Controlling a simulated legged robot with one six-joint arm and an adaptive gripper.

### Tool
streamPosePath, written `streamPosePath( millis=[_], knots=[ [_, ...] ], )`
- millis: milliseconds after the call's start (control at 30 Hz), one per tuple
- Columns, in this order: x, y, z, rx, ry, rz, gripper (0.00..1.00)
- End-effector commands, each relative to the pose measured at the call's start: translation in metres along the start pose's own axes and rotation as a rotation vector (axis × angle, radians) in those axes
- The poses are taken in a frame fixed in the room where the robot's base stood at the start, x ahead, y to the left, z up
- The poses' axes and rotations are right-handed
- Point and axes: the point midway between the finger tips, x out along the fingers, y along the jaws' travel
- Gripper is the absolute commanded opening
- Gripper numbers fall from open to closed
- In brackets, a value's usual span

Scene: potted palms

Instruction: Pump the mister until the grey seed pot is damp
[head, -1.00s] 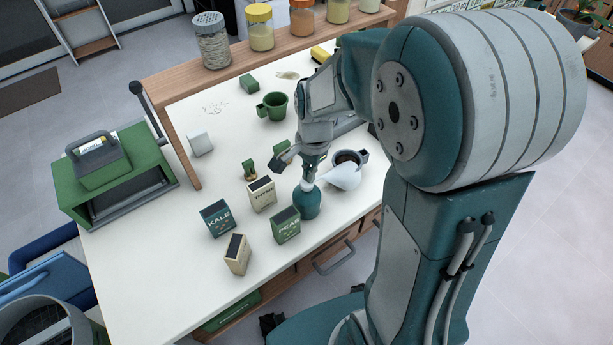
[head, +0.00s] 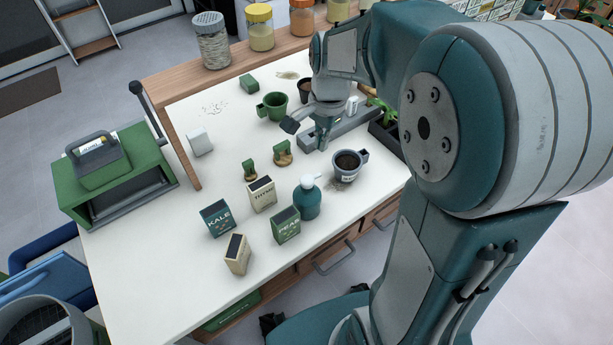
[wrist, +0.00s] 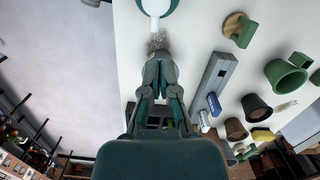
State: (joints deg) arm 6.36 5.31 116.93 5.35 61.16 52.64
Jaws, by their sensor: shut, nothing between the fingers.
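The mister (head: 307,202), a teal bottle with a white pump head, stands upright on the white bench. It also shows at the top edge of the wrist view (wrist: 154,8). The grey seed pot (head: 346,174) stands behind and right of it, with a side handle and dark soil inside. Loose specks lie on the bench beside the pot. My gripper (head: 322,146) is shut and empty, above the bench behind and left of the pot, apart from the mister.
Seed packets (head: 286,225) stand in front and left of the mister. Two small green-handled wooden pieces (head: 283,155), a green mug (head: 274,106) and a long grey bar (head: 350,128) lie farther back. A dark planter (head: 387,137) is at right. The front left bench is clear.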

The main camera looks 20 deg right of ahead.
Motion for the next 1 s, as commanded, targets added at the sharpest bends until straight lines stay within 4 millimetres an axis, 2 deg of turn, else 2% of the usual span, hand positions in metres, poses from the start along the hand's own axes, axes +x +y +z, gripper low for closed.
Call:
streamPosePath(
  millis=[100,300,1000],
  knots=[
    [-0.025,-0.001,-0.001,0.0,0.003,-0.004,0.0],
    [-0.05,-0.001,-0.001,0.001,0.0,-0.001,0.0],
    [-0.054,0.0,0.0,0.001,-0.001,0.0,0.0]
  ],
)
